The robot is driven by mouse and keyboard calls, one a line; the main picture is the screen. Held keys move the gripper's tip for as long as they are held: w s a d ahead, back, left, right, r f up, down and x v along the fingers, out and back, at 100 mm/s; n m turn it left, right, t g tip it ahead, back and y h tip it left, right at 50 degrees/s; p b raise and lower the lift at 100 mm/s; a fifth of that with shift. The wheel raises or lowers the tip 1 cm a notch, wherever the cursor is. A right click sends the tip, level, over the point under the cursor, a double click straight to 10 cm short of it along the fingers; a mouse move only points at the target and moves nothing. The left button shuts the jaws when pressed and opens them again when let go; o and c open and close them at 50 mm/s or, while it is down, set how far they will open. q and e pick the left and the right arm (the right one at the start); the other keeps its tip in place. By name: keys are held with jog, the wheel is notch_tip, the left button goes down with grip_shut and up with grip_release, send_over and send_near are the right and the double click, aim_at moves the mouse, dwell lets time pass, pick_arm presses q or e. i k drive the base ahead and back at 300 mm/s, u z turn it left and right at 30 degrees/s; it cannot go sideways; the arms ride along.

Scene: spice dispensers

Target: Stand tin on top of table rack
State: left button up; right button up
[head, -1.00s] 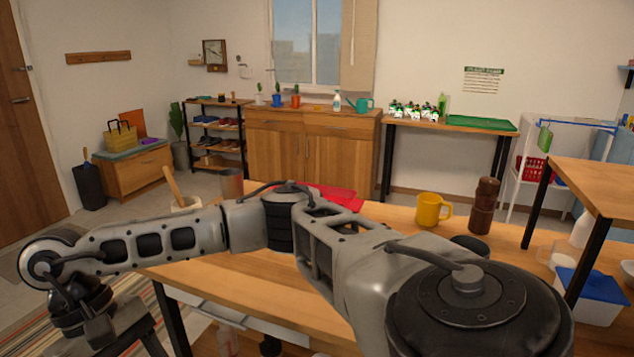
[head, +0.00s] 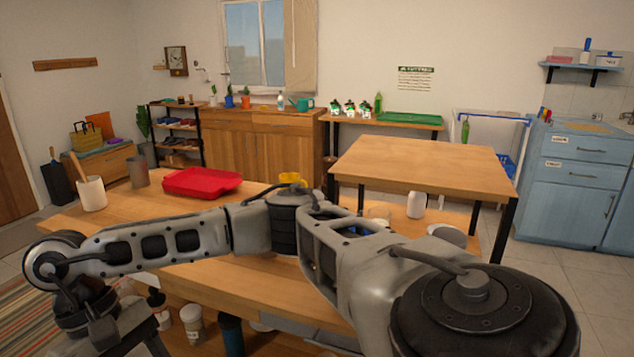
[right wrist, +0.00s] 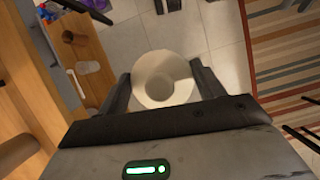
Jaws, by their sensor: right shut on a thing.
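In the right wrist view my right gripper (right wrist: 164,88) is shut on a pale, cream-coloured round tin (right wrist: 150,74). I see the tin end-on, with a greyish circle in its middle, between the two dark fingers. The gripper and tin do not show in the head view, where my right arm crosses the foreground. The table rack (head: 420,165), a raised wooden top on black legs, stands right of centre in the head view. Its top is bare. My left gripper is not in view.
On the wooden table (head: 225,275) stand a red tray (head: 203,182), a pale crock (head: 93,194) and a metal cup (head: 139,173); a yellow mug (head: 291,179) is partly hidden. A white bottle (head: 416,206) stands under the rack top. A striped rug (right wrist: 292,70) lies on the floor.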

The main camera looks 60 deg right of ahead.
aim_at(383, 165)
jog(key=z, duration=1.65)
